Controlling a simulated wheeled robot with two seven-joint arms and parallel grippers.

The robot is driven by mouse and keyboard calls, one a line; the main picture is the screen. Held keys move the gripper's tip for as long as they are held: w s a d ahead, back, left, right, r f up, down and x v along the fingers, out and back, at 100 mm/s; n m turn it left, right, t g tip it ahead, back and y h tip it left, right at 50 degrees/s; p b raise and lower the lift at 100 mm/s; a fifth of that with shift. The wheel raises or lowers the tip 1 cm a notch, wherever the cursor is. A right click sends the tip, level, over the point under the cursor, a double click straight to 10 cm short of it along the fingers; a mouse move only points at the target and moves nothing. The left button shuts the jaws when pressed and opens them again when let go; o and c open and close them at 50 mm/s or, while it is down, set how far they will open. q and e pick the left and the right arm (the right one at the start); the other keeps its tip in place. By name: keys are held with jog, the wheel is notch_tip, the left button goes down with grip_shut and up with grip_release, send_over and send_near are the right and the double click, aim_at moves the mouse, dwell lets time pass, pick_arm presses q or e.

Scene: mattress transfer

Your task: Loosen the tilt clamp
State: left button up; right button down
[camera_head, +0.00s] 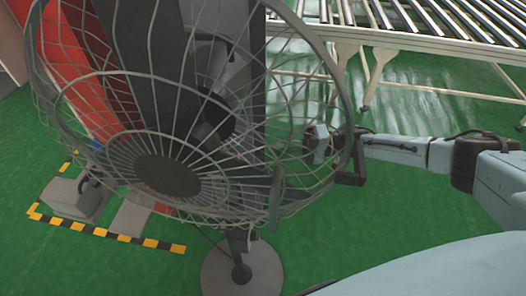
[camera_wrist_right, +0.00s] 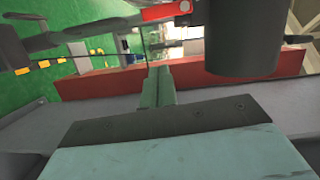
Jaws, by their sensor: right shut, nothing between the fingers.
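A large grey fan (camera_head: 168,172) with a round wire cage fills the left and middle of the head view. It stands on a pole with a round base (camera_head: 242,270). I cannot clearly make out its tilt clamp in either view. My right gripper (camera_head: 318,143) reaches in from the right and shows partly behind the wires at the cage's right side. It is shut and empty. In the right wrist view its closed fingers (camera_wrist_right: 162,82) point away, left of a dark cylinder (camera_wrist_right: 243,38) close to the camera. My left gripper does not show.
A roller conveyor (camera_head: 430,35) stands at the back right. A red panel (camera_head: 75,75) is behind the fan at left. Yellow and black tape (camera_head: 130,239) and grey pedal-like boxes (camera_head: 75,197) lie on the green floor at lower left. The floor right of the fan's base is clear.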

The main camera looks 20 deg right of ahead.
jog(key=shift+v, duration=1)
jog(key=shift+w, duration=0.15)
notch_tip(320, 180, down, 18)
jog(key=w+a+t+h+b, duration=0.1)
jog(key=w+t+h+b, duration=0.1)
jog(key=t+h+b, duration=0.35)
jog(key=s+d+f+h, duration=0.1)
jog(key=s+f+h, duration=0.3)
jog(key=f, duration=0.4)
jog(key=s+d+f+h, duration=0.1)
jog(key=s+f+h, duration=0.2)
jog(key=s+f, duration=0.35)
jog(key=s+f+n+g+h+b, duration=0.2)
jog(key=s+f+g+h, duration=0.15)
jog(key=s+f, duration=1)
jog(key=s+f+n+g, duration=0.1)
jog(key=s+f+g, duration=0.2)
jog(key=s, duration=0.7)
jog(key=s+a+f+n+g+h+b, duration=0.1)
jog(key=s+f+g, duration=0.2)
jog(key=s, duration=0.8)
jog(key=shift+s+a+f+n, duration=0.15)
jog(key=shift+a+f+n, duration=0.2)
jog(key=shift+f, duration=0.25)
